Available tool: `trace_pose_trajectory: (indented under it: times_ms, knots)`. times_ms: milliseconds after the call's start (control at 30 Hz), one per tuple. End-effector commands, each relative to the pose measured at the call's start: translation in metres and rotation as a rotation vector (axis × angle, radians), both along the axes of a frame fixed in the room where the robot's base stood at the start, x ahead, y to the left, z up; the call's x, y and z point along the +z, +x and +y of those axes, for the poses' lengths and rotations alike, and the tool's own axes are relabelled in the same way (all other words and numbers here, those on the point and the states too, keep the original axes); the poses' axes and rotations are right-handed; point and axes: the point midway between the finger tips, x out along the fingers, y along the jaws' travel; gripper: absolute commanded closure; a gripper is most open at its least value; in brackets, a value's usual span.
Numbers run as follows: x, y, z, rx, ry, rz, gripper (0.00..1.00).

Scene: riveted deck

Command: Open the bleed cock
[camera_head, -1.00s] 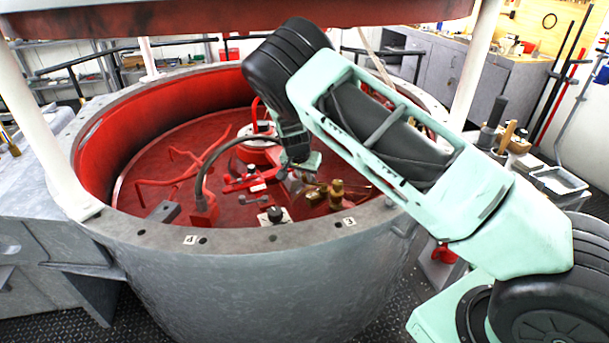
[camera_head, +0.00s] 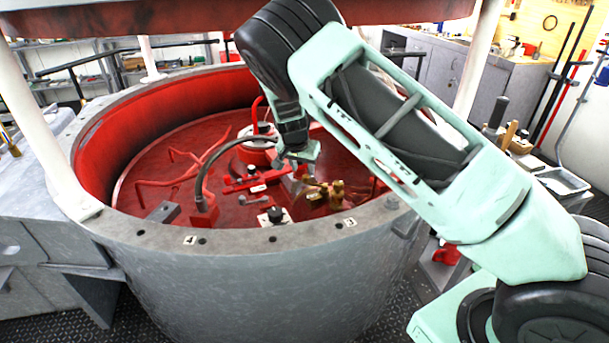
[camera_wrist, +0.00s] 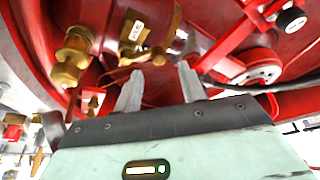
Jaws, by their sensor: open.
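A brass cock (camera_wrist: 131,32) with a white label and a brass lever arm shows at the upper middle of the wrist view. In the head view, brass fittings (camera_head: 337,193) stand on the red floor inside the round tub, and I cannot tell clearly which one is the labelled cock. My gripper (camera_wrist: 160,72) is open, with two pale fingers apart and nothing between them. Its tips appear just short of the brass cock's lower end in the wrist view; contact is not clear. In the head view my gripper (camera_head: 300,168) hangs over the tub, just left of the brass fittings.
A second brass fitting (camera_wrist: 72,55) stands left of the cock. A red bar (camera_head: 255,183), a black hose (camera_head: 212,155) and a black knob on a white plate (camera_head: 275,215) are close by. The grey tub rim (camera_head: 150,228) surrounds the work space. Red pipes lie at the left.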

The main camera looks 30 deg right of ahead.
Motion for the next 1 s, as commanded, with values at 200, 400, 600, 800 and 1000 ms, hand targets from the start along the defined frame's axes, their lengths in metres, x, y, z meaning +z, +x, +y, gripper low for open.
trace_pose_trajectory:
  times_ms: [200, 400, 600, 800, 1000]
  knots:
    - [0.04, -0.011, 0.013, 0.001, 0.001, -0.001, 0.59]
    - [0.06, -0.017, 0.018, 0.001, -0.001, 0.001, 0.59]
    - [0.065, -0.018, 0.019, -0.002, -0.001, 0.001, 0.59]
    - [0.065, -0.018, 0.019, -0.001, -0.001, 0.001, 0.59]
    - [0.064, -0.018, 0.02, 0.0, 0.0, 0.001, 0.59]
